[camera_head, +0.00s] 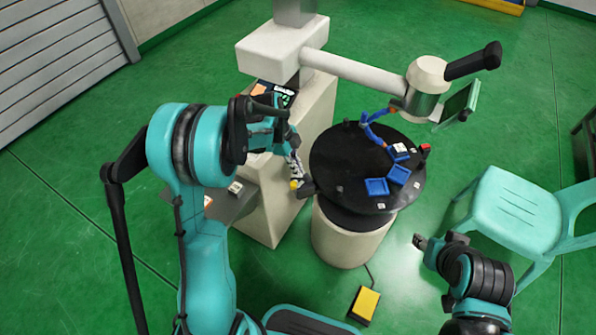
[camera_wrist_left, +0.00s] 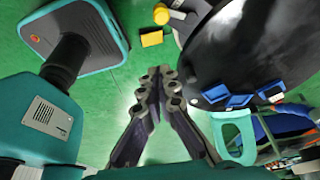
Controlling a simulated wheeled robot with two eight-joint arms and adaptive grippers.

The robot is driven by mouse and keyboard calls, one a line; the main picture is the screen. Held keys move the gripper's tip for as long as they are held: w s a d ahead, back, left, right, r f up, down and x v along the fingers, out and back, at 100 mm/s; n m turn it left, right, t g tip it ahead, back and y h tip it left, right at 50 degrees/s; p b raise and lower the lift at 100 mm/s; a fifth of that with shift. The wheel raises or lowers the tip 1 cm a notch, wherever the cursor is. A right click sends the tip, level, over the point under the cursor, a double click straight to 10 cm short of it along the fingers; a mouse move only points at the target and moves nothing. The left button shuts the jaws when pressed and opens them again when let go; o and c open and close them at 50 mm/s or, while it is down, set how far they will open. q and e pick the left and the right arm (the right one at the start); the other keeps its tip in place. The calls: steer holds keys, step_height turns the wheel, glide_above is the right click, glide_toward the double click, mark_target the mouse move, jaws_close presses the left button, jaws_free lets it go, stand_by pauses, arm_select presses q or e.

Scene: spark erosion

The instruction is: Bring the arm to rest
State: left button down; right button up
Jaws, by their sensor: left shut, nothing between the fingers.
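My left arm comes in from the left in the head view, bent, with its forearm beside the cream machine column. My left gripper (camera_head: 296,168) points down near the left edge of the round black table (camera_head: 330,165). In the left wrist view the fingers of my left gripper (camera_wrist_left: 158,72) meet at their tips, with nothing between them. My right gripper (camera_head: 420,241) is low at the right, between the table and the teal chair; whether it is open cannot be made out.
The table holds blue trays (camera_head: 377,187) and small parts. A yellow knob (camera_head: 294,184) is close to my left gripper. The machine column (camera_head: 300,100) stands behind. A yellow pedal (camera_head: 365,304) is on the floor, and a teal chair (camera_head: 515,213) is at right.

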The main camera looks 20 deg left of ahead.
stand_by(0.3)
arm_select(q)
steer(key=s+d+r+n+t+y, duration=0.2)
steer(key=s+r+n+t, duration=0.1)
steer(key=s+r+n, duration=0.55)
steer(key=s+r+n+t+y, duration=0.1)
steer(key=s+r+n+t, duration=0.3)
steer(key=s+n, duration=0.6)
steer(key=shift+s+d+r+y, duration=0.15)
steer(key=shift+s+r+y, duration=0.25)
steer(key=shift+r, duration=0.1)
